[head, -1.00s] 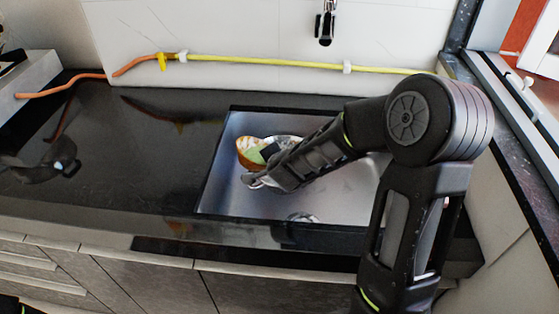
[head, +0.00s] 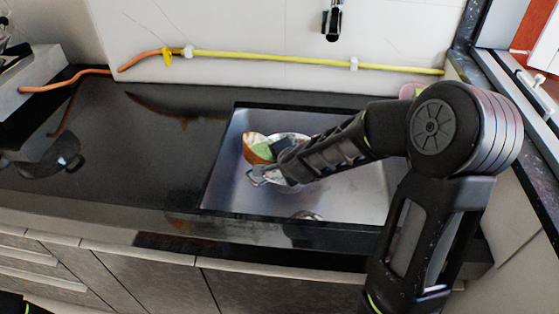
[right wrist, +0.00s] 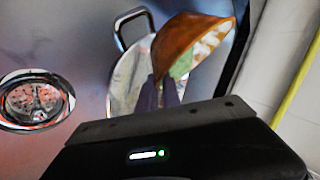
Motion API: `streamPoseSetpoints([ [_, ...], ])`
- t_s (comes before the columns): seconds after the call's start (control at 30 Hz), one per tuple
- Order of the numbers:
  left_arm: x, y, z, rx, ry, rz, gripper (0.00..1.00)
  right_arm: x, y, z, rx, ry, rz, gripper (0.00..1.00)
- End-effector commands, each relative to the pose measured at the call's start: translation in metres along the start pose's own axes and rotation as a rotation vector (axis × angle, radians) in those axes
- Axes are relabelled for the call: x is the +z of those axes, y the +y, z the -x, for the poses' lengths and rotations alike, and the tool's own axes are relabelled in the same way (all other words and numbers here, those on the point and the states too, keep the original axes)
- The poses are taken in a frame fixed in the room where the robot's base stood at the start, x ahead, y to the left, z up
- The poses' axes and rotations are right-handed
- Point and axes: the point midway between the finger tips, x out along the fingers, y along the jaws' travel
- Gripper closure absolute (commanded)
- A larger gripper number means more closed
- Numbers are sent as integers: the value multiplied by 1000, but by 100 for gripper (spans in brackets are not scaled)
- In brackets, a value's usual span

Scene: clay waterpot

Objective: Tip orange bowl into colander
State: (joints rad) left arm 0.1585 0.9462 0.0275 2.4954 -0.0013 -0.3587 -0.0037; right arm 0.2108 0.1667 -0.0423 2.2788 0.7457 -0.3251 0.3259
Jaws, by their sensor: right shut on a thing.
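The orange bowl (head: 256,147) is tilted over the left side of the colander, its pale, green-patched inside facing right in the head view. In the right wrist view the orange bowl (right wrist: 190,38) shows its orange-brown outside and part of its inside. My right gripper (head: 275,155) is shut on its rim; the fingers (right wrist: 168,95) show in the right wrist view. The metal colander (head: 292,137) sits in the sink below, partly hidden by my right arm. Its wire handle (right wrist: 130,25) shows in the right wrist view. The colander's contents are unclear. My left gripper is out of view.
The steel sink (head: 350,190) surrounds the colander, with a drain (right wrist: 37,100) near its front. A dark pan-like shape (head: 62,155) is at the left on the black counter (head: 140,180). A yellow pipe (head: 270,57) runs along the back wall.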

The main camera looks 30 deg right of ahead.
Motion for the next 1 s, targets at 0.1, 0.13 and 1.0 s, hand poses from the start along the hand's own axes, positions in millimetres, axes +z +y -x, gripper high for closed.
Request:
streamPoseSetpoints([
  [0.1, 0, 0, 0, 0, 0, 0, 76, 0, 0, 0, 0, 0, 0, 100],
  [0.13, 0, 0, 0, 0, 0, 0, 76, 0, 0, 0, 0, 0, 0, 100],
  [1.0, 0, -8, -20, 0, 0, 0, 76, -2, 2, -3, -11, -65, -70, 100],
])
